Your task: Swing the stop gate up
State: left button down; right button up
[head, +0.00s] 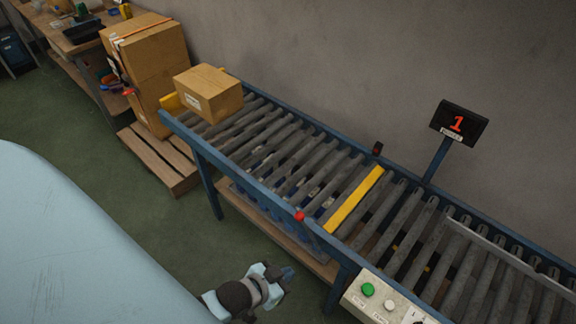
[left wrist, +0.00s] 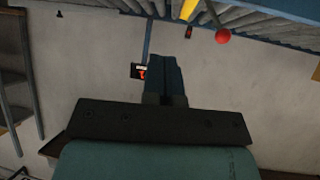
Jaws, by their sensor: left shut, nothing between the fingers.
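The stop gate, a yellow bar (head: 355,200), lies across the roller conveyor, looking about level with the rollers. A red ball knob (head: 299,215) sits at its near end by the blue side rail. In the left wrist view the red knob (left wrist: 223,36) is on a thin dark lever at the top, beside the yellow bar (left wrist: 188,10). My left gripper (head: 287,273) is below and in front of the knob, apart from it. Its fingers (left wrist: 167,78) are together and empty. My right gripper is not in view.
A cardboard box (head: 208,94) sits on the conveyor's far left end. Stacked boxes (head: 146,62) stand on a pallet (head: 160,160). A button panel (head: 385,300) is on the near rail, right of the knob. Rollers between box and gate are clear.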

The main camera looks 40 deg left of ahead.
pick_arm(q)
jog(key=shift+a, duration=0.15)
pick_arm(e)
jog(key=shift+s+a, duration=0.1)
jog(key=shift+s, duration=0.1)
